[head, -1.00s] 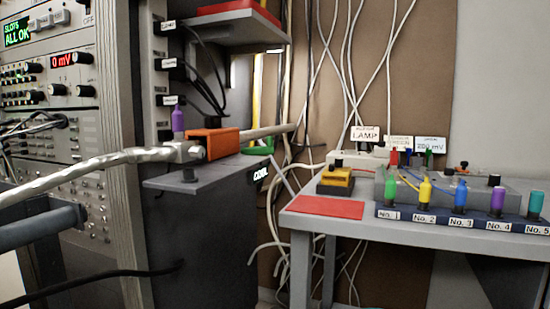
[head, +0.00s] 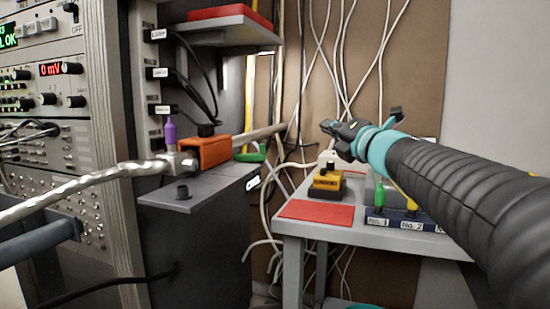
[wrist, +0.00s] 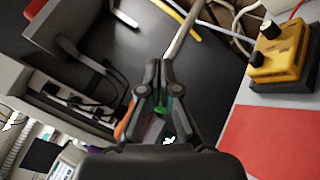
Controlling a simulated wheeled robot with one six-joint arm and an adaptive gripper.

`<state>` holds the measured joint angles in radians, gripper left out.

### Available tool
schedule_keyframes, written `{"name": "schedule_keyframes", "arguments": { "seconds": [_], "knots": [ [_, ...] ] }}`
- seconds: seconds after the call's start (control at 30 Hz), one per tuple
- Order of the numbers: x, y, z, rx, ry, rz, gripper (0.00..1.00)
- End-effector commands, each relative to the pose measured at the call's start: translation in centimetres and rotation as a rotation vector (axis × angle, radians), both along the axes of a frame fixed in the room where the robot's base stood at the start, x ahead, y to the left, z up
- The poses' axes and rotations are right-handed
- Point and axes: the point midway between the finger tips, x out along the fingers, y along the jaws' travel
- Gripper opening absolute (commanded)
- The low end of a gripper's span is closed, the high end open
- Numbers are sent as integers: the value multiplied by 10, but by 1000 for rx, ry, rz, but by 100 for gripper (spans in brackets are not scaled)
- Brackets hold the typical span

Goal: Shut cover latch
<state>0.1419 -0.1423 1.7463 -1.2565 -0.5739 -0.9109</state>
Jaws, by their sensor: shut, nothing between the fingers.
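An orange cover (head: 208,153) sits around a metal pipe above the grey cabinet (head: 205,190). A small black piece (head: 206,130) stands on its upper edge; it may be the latch, but its state is too small to tell. In the wrist view a sliver of orange (wrist: 120,130) shows left of my fingers, mostly hidden. My gripper (head: 325,126) is shut and empty. In the head view it is to the right of the cover, above the table's left part, apart from the cover. The wrist view shows its fingers (wrist: 159,65) together.
A yellow box (head: 327,184) and a red mat (head: 316,212) are on the table below my arm, beside bottles in a numbered rack (head: 390,218). A shelf (head: 225,32) overhangs the cabinet. Cables hang behind. A purple-topped fitting (head: 170,135) stands left of the cover.

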Motion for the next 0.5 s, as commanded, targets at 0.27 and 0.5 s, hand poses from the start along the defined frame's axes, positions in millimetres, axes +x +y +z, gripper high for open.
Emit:
{"name": "schedule_keyframes", "arguments": {
  "seconds": [0.27,0.5],
  "knots": [
    [22,48,-25,-715,-226,477,0],
    [11,39,-74,-1031,-304,797,0]
  ]
}}
